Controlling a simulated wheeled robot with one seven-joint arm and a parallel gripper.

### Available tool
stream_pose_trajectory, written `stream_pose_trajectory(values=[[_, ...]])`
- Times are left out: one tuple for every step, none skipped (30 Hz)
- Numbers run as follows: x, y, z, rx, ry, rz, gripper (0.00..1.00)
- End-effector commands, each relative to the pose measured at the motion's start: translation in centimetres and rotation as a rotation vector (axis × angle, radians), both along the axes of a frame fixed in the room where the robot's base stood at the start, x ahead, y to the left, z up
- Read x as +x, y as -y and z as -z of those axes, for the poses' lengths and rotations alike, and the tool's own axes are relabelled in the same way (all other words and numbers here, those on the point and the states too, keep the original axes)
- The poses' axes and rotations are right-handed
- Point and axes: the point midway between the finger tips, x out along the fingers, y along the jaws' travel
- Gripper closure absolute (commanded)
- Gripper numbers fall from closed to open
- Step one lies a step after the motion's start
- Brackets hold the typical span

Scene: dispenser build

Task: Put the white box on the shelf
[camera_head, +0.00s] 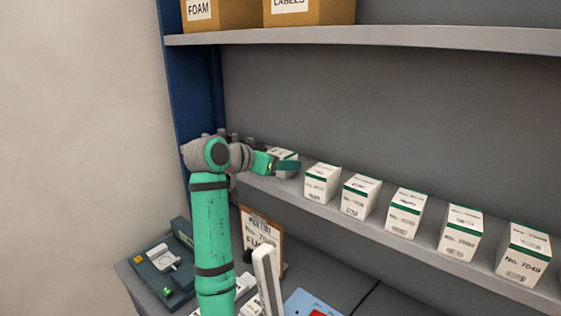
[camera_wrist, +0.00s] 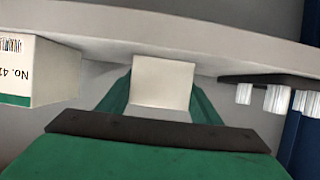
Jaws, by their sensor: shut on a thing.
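My gripper (camera_head: 279,164) is shut on a white box (camera_head: 284,154) with a green stripe, at the left end of the row on the lower grey shelf (camera_head: 430,258). In the wrist view, the plain face of the white box (camera_wrist: 162,83) shows between the two green fingers (camera_wrist: 160,95). The box is at the shelf, but I cannot tell whether its base touches the board. My fingers hide part of it in the head view.
Several similar white boxes stand spaced along the shelf; the nearest (camera_head: 322,183) is to the right, also seen in the wrist view (camera_wrist: 42,72). A dark holder with white cylinders (camera_wrist: 276,97) is on the other side. An upper shelf (camera_head: 400,37) carries cardboard boxes (camera_head: 308,12).

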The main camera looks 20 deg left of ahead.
Motion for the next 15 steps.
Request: stream_pose_trajectory(values=[[0.00, 0.00, 0.10, 0.000, 0.000, 0.000, 0.37], [0.00, 0.00, 0.08, 0.000, 0.000, 0.000, 0.30], [0.00, 0.00, 0.07, 0.000, 0.000, 0.000, 0.23], [0.00, 0.00, 0.07, 0.000, 0.000, 0.000, 0.23], [0.00, 0.00, 0.05, 0.000, 0.000, 0.000, 0.23], [0.00, 0.00, 0.05, 0.000, 0.000, 0.000, 0.23], [0.00, 0.00, 0.05, 0.000, 0.000, 0.000, 0.23], [0.00, 0.00, 0.05, 0.000, 0.000, 0.000, 0.23], [0.00, 0.00, 0.05, 0.000, 0.000, 0.000, 0.23], [0.00, 0.00, 0.04, 0.000, 0.000, 0.000, 0.23], [0.00, 0.00, 0.02, 0.000, 0.000, 0.000, 0.23], [0.00, 0.00, -0.05, 0.000, 0.000, 0.000, 0.23], [0.01, 0.00, -0.17, 0.000, 0.000, 0.000, 0.23], [-0.03, -0.02, -0.33, 0.001, 0.001, 0.000, 0.23], [-0.32, -0.16, -0.42, 0.000, 0.001, -0.001, 0.23]])
